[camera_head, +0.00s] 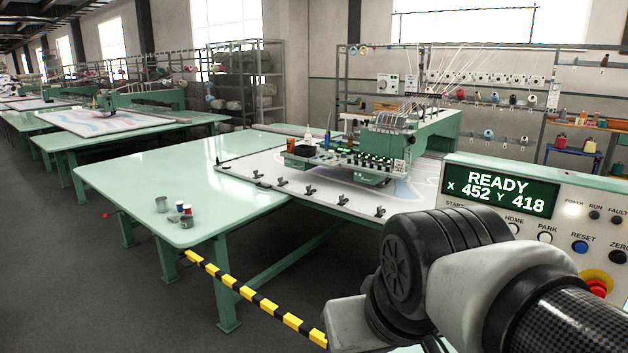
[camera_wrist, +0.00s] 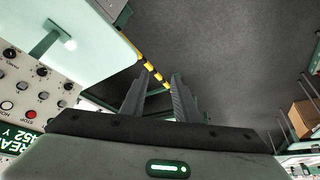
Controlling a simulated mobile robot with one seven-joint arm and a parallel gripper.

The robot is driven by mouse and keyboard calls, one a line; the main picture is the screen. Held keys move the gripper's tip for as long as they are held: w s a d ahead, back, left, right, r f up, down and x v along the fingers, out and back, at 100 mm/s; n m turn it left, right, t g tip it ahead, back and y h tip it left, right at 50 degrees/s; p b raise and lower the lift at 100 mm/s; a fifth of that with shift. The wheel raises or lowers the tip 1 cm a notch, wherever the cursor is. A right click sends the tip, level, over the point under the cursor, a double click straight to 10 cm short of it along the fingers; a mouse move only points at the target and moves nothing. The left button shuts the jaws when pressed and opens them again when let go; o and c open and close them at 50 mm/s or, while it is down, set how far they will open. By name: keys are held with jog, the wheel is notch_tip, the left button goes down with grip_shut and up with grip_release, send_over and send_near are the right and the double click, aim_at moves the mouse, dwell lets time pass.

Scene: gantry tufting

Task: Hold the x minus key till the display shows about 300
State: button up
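The control panel (camera_head: 600,183) stands at the right in the head view. Its green display (camera_head: 500,192) reads READY, X 452, Y 418. My arm covers the panel's lower left part, and I cannot make out the x minus key in either view. In the wrist view the panel (camera_wrist: 50,74) is at the left, upside down, with several round keys and knobs and part of the display (camera_wrist: 15,143). My gripper (camera_wrist: 160,76) shows there with its two fingers apart and nothing between them. It points past the panel toward the floor, touching no key.
A long green table (camera_head: 150,185) carries small cups and spools (camera_head: 180,210). A tufting machine (camera_head: 385,150) stands over a white cloth behind it. A yellow-black striped bar (camera_head: 250,295) runs low in front. A red emergency button (camera_head: 597,287) sits at the panel's right.

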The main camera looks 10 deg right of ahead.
grip_shut()
dwell(1.4)
